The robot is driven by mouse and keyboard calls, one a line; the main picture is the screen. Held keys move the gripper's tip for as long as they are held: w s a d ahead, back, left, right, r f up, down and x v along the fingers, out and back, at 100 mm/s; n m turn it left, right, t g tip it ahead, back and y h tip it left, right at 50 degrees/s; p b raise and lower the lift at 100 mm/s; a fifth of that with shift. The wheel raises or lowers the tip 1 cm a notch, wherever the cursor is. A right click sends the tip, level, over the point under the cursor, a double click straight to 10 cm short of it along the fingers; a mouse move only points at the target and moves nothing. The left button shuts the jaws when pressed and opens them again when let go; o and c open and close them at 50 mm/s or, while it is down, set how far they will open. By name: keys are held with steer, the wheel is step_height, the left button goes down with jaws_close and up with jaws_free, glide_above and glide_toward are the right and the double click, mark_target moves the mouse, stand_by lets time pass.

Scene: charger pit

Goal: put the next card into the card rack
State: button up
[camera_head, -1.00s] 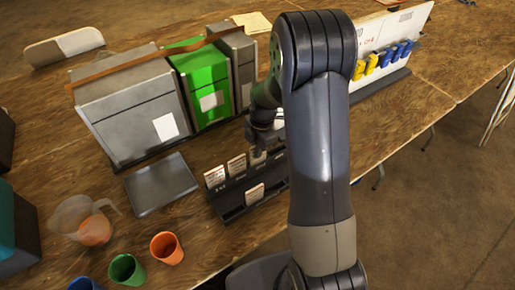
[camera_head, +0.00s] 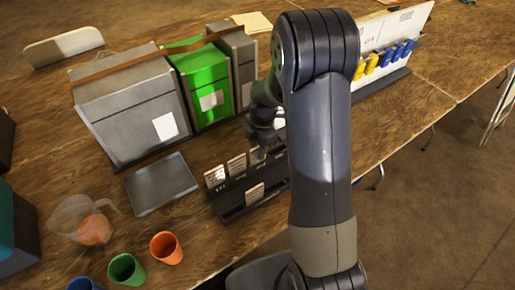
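The black card rack (camera_head: 232,205) stands on the wooden table, partly hidden behind my arm. Two white cards with print, a left card (camera_head: 215,176) and a second card (camera_head: 237,164), stand upright in its back row. Another card (camera_head: 255,192) stands in the front row. My gripper (camera_head: 258,150) points down over the back row, just right of the second card. A pale card edge (camera_head: 257,157) shows right below the fingers. The fingers are small and dark here, and I cannot tell whether they hold this card. The rack's right end is hidden by my arm.
An empty grey tray (camera_head: 160,185) lies left of the rack. Grey and green boxes (camera_head: 205,85) stand behind it. A clear jug (camera_head: 85,222) and green and orange cups (camera_head: 166,248) stand front left. A white board (camera_head: 395,40) with yellow and blue items stands back right.

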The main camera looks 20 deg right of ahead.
steer(key=r, duration=0.6)
steer(key=d+r, duration=0.1)
steer(key=r, duration=0.3)
steer(key=shift+w+d+r+b, duration=0.1)
steer(key=shift+w+b, duration=0.1)
steer(key=shift+b, duration=0.2)
steer(key=f, duration=0.6)
steer(key=a+f+p, duration=0.1)
steer(key=f, duration=0.3)
steer(key=shift+s+a, duration=0.1)
steer(key=shift+s, duration=0.15)
steer(key=shift+p, duration=0.45)
steer(key=shift+r+p, duration=1)
steer(key=shift+r, duration=0.05)
